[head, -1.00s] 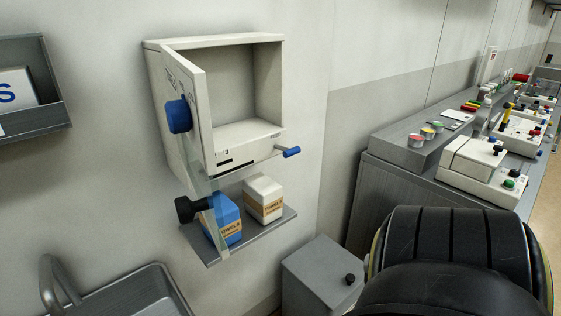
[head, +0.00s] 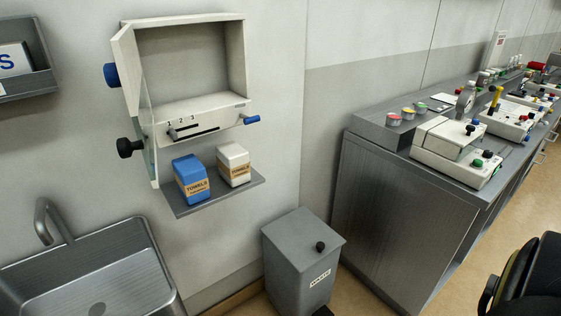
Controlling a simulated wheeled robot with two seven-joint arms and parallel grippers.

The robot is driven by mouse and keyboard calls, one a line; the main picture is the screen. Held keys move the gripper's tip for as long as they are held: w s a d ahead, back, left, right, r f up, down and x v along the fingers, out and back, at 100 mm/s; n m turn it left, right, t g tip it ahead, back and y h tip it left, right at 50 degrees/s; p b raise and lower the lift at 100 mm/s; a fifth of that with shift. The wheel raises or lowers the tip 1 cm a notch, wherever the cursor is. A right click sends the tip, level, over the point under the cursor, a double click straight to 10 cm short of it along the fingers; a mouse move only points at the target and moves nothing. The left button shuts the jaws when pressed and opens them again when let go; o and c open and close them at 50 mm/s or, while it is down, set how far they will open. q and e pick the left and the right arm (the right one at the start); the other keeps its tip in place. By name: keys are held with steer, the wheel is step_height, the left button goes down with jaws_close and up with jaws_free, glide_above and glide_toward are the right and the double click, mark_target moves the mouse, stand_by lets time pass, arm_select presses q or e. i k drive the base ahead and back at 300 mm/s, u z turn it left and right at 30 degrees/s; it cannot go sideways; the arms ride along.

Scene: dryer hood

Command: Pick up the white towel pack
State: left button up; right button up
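The white towel pack (head: 234,162) stands upright on a small grey wall shelf (head: 213,199), below an open dryer hood (head: 190,60). It has a brown label reading TOWELS. A blue towel pack (head: 191,179) with a similar label stands just to its left on the same shelf. The hood door (head: 132,85) hangs open at the left, with a blue knob and a black knob. Neither of my grippers shows in the head view.
A steel sink (head: 95,270) with a tap is at the lower left. A grey waste bin (head: 301,260) stands on the floor right of the shelf. A grey counter (head: 400,200) with devices runs along the right. A black chair (head: 530,285) is at the lower right. Floor between bin and chair is partly clear.

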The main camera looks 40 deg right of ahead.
mark_target(233, 162)
steer(key=z, duration=0.2)
steer(key=i, duration=1)
